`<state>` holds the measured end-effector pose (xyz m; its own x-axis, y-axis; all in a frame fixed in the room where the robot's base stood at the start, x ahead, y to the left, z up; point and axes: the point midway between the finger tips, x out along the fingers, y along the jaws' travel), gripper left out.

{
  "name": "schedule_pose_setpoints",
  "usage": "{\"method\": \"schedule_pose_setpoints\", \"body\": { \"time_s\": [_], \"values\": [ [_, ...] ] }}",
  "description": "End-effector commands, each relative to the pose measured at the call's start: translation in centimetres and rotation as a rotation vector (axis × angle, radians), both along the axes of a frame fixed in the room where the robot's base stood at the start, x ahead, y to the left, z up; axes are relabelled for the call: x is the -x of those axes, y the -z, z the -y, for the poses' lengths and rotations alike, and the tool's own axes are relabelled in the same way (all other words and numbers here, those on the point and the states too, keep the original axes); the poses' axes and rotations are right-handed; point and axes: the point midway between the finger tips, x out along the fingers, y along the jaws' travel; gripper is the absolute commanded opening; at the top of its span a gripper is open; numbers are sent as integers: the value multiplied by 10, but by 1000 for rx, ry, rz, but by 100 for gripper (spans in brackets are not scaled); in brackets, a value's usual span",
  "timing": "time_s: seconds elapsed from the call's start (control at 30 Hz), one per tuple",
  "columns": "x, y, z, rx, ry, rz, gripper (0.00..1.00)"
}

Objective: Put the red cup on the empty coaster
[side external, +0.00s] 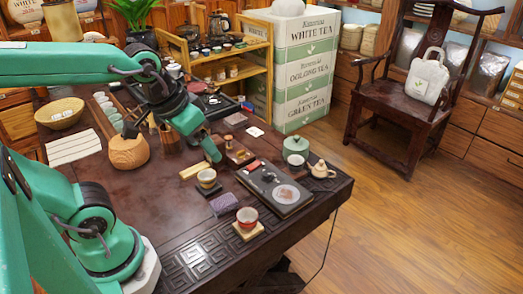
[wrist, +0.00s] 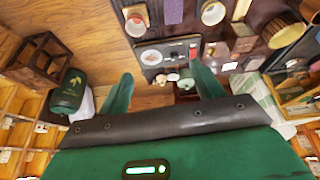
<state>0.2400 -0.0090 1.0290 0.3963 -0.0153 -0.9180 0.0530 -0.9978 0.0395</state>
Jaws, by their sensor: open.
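The red cup (side external: 247,215) stands upright on a light wooden square coaster (side external: 241,235) near the table's front edge. It also shows at the top of the wrist view (wrist: 135,17). A yellowish cup (side external: 207,177) stands on a dark base behind it to the left. A flat light wooden piece (side external: 190,171) lies behind that cup; I cannot tell whether it is a coaster. I see no clearly empty coaster. My gripper (side external: 213,157) hangs above the table, behind and left of the red cup and apart from it. In the wrist view its fingers (wrist: 163,88) are spread and empty.
A purple cloth (side external: 224,204) lies between the two cups. A round wooden pot (side external: 128,152) stands left. The front left tabletop is clear.

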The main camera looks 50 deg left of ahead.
Motion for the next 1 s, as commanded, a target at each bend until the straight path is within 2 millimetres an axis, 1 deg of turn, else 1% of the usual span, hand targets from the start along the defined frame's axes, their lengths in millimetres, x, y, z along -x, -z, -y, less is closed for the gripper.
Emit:
{"method": "schedule_pose_setpoints", "body": {
  "time_s": [0.1, 0.3, 1.0],
  "values": [
    [9, -6, -6, -21, 26, 50, 66],
    [16, -9, -9, -40, 50, 84, 66],
    [16, -10, -9, -42, 51, 85, 66]
  ]
}}
